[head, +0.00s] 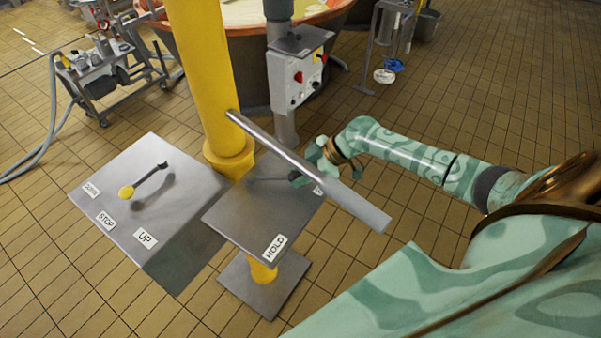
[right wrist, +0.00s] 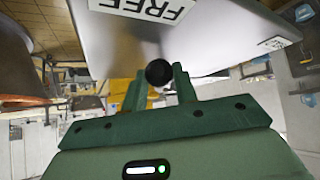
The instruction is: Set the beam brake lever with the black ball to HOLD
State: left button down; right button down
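The brake panel is a grey metal plate (head: 240,217) on a yellow post, with a HOLD label (head: 274,248) at its near corner. In the right wrist view its FREE label (right wrist: 152,8) is upside down, close to the black ball (right wrist: 158,73). The ball fills the narrow gap between the fingertips of my right gripper (right wrist: 158,80), which looks shut on it. In the head view my right gripper (head: 315,168) is at the plate's far right edge, on the FREE side. There the ball and most of the lever are hidden. My left gripper is not in view.
A grey round bar (head: 300,165) slants over the brake panel, close to my right gripper. A yellow column (head: 205,80) stands behind. Left is another panel (head: 165,215) with a yellow-ball lever (head: 127,192) and a STOP label. A control box (head: 298,75) stands behind.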

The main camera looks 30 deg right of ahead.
jog(key=shift+s+a+r+m+t+h+p, duration=0.2)
jog(key=shift+s+a+m+t+h+p, duration=0.3)
jog(key=shift+p, duration=1.05)
jog(key=shift+s+a+r+m+t+h+p, duration=0.15)
jog(key=shift+s+a+m+p, duration=0.45)
jog(key=shift+p, duration=0.95)
jog(key=shift+s+f+m+t+p, duration=0.25)
jog(key=shift+m+p, duration=0.15)
jog(key=shift+m, duration=0.1)
jog(key=shift+a+f, duration=0.1)
jog(key=c, duration=1.1)
grip_release()
jog(key=v, duration=1.6)
jog(key=shift+s+p, duration=0.2)
jog(key=shift+p, duration=0.15)
